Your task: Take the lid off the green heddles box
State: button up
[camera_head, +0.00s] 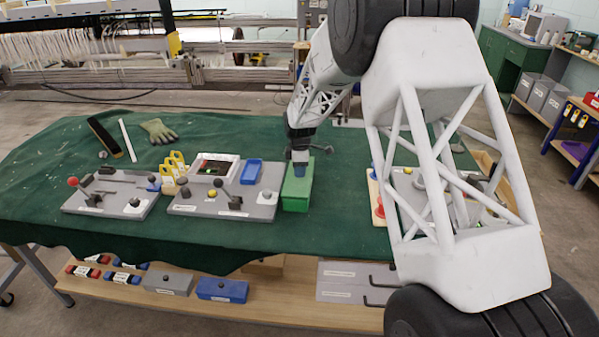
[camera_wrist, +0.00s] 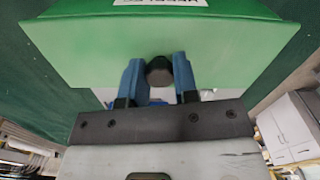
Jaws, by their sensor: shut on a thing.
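The green heddles box (camera_head: 295,204) stands on the cloth-covered table, right of the grey boards. My gripper (camera_head: 300,172) is directly above it, pointing down. In the wrist view, the light green lid (camera_wrist: 100,50) spans most of the width, with a dark round knob (camera_wrist: 159,72) on it. My gripper (camera_wrist: 158,82) has its two blue fingers on either side of the knob and is shut on it. A white label (camera_wrist: 160,3) is cut off at the top edge. I cannot tell whether there is a gap between lid and box.
A grey board (camera_head: 225,210) with a white-framed box (camera_head: 214,168) and a blue tray (camera_head: 251,172) is close on the left. Another board (camera_head: 105,197) lies farther left. My arm hides much of the table's right. Green cloth (camera_head: 330,225) is clear in front.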

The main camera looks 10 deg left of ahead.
jog(key=shift+r, duration=0.5)
jog(key=shift+s+r, duration=0.2)
jog(key=shift+r, duration=0.75)
jog(key=s+d, duration=0.2)
jog(key=s, duration=0.5)
jog(key=s+d+r, duration=0.1)
jog(key=s+d, duration=0.2)
jog(key=s, duration=0.5)
jog(key=shift+r, duration=0.1)
jog(key=shift+w+a, duration=0.1)
jog(key=shift+w, duration=0.05)
jog(key=w+a+m, duration=0.9)
jog(key=w+a, duration=0.6)
jog(key=w, duration=0.2)
jog(key=w+a+m, duration=0.8)
jog(key=w+a, duration=0.7)
jog(key=w, duration=0.3)
jog(key=shift+w+a+r+m, duration=0.15)
jog(key=shift+w+r+m, duration=0.1)
jog(key=shift+w+m, duration=0.15)
jog(key=shift+f, duration=0.1)
